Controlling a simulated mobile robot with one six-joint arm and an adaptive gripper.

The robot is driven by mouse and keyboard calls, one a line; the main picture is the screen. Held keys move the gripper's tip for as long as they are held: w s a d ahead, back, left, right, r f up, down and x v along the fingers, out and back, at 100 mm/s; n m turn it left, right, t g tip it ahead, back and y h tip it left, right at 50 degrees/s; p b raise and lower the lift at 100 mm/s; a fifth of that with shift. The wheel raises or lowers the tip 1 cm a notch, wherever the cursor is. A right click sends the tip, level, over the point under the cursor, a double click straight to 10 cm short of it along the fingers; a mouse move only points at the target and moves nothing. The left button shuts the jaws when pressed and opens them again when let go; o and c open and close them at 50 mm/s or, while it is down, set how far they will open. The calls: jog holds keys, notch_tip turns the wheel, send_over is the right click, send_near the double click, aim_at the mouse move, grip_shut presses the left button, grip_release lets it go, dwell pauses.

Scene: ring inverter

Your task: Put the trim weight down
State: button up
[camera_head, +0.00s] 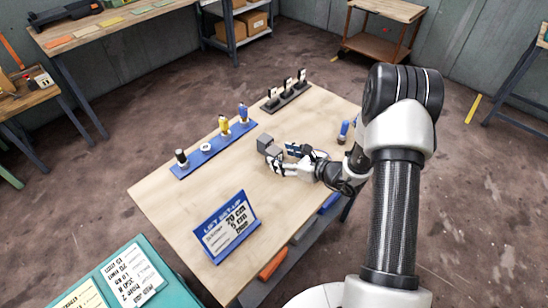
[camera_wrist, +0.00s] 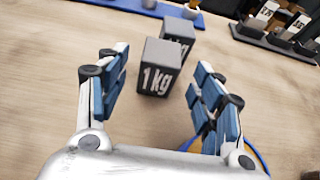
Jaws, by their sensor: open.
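A dark grey block marked 1 kg (camera_wrist: 158,68) rests on the wooden table; I take it as the trim weight. A second similar grey block (camera_wrist: 178,28) stands just behind it, partly hidden. In the head view the grey blocks (camera_head: 265,142) sit near the middle of the table, just ahead of my gripper. My gripper (camera_head: 281,158) is open and low over the table. In the wrist view its blue-padded fingers (camera_wrist: 160,82) stand on either side of the near block, with a visible gap on both sides.
A blue rack (camera_head: 213,150) with several small items lies left of the blocks. A black stand with cards (camera_head: 286,97) is behind. A blue sign (camera_head: 228,227) stands at the front, a blue item (camera_head: 343,132) at right. A blue-yellow rim (camera_wrist: 262,160) shows beside the right finger.

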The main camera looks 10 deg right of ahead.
aim_at(279, 157)
jog(key=x, duration=0.3)
jog(key=shift+w+a+f+b, duration=0.15)
jog(key=shift+f+b, duration=0.2)
jog(key=shift+b, duration=0.05)
jog(key=shift+r, duration=0.1)
jog(key=shift+c, duration=0.6)
grip_shut()
jog(key=shift+r, duration=0.1)
